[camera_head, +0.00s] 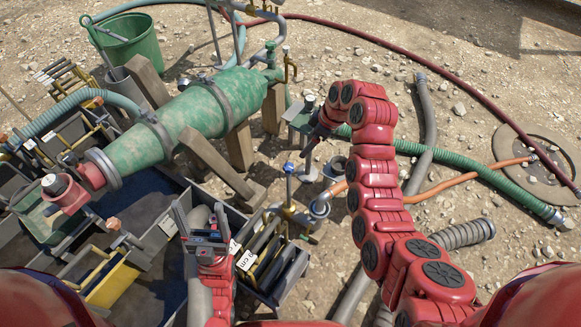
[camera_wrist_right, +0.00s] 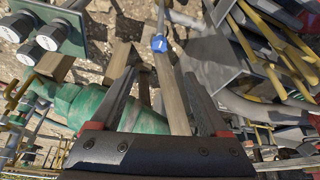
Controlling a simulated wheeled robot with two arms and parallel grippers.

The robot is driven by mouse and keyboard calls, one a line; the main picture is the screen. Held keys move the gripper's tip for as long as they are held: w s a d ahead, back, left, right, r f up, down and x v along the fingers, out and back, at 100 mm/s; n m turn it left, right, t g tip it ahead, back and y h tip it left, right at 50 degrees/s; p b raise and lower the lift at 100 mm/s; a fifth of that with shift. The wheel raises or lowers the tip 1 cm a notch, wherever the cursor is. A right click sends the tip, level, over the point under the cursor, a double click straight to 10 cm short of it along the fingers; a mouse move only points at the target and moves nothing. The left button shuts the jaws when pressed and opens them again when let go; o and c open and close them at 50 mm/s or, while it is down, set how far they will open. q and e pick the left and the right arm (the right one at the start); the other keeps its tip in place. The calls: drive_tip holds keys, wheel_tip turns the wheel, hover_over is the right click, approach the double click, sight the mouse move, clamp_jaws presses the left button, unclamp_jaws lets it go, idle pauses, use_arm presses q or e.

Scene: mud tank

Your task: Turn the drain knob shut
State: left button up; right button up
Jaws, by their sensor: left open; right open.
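A small blue-topped knob (camera_head: 288,167) stands on an upright stem beside the grey channels, at mid-frame in the head view; no label shows whether it is the drain knob. In the right wrist view the blue top (camera_wrist_right: 158,43) shows beyond the fingertips, near the line between them. My right gripper (camera_head: 308,147) is open and empty, a little above and right of this knob in the head view, and apart from it; its two fingers (camera_wrist_right: 158,75) are spread in the wrist view. My left gripper (camera_head: 203,222) is open and empty above the dark tank, fingers pointing up the picture.
A green cylinder (camera_head: 186,118) on wooden posts lies left of the knob. A green plate with several round caps (camera_wrist_right: 47,38) is near my right gripper. Hoses (camera_head: 470,165) cross the gravel at right. A green bucket (camera_head: 130,42) stands far left.

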sight(289, 166)
drive_tip(key=b+x, duration=0.2)
drive_tip(key=x, duration=1.3)
drive_tip(key=shift+w+f+b, duration=0.1)
drive_tip(key=shift+f+b, duration=0.05)
drive_tip(key=shift+b, duration=0.25)
drive_tip(key=shift+c, duration=0.3)
clamp_jaws()
